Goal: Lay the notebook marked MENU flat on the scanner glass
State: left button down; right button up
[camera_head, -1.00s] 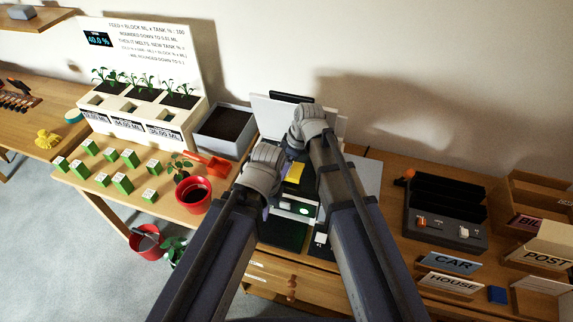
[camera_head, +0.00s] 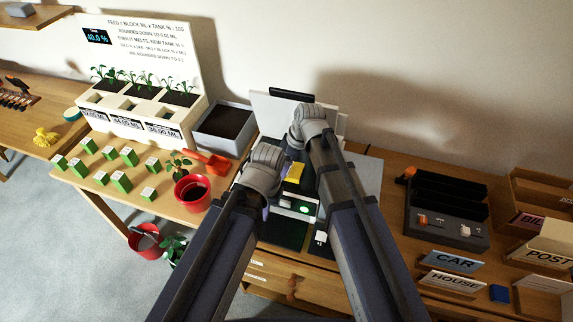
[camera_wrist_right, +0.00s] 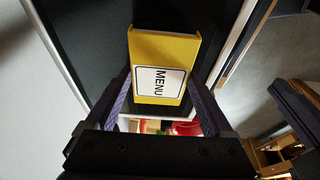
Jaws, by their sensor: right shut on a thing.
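The yellow notebook marked MENU (camera_wrist_right: 160,62) is between the fingers of my right gripper (camera_wrist_right: 163,98) in the right wrist view. The gripper is shut on it. A dark panel with a pale frame (camera_wrist_right: 92,50), seemingly part of the scanner, lies behind the notebook; I cannot tell whether they touch. In the head view, a piece of the yellow notebook (camera_head: 296,172) shows between my arms. The scanner's pale raised lid (camera_head: 262,106) stands behind them; my arms hide most of the glass. My left gripper (camera_head: 264,190) is mostly hidden by its own wrist.
A grey planter box (camera_head: 224,130), a red pot (camera_head: 191,192) and several green-and-white blocks (camera_head: 121,182) stand to the left. A dark slotted device (camera_head: 447,213) and signs CAR (camera_head: 455,262) and HOUSE (camera_head: 452,282) are on the right. Bare desk shows between scanner and device.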

dwell(0.3)
jog(key=o, duration=1.1)
jog(key=shift+o, duration=0.2)
jog(key=p+v, duration=0.7)
jog(key=shift+d+r+p, duration=0.1)
jog(key=shift+r+p, duration=0.2)
jog(key=shift+r, duration=0.1)
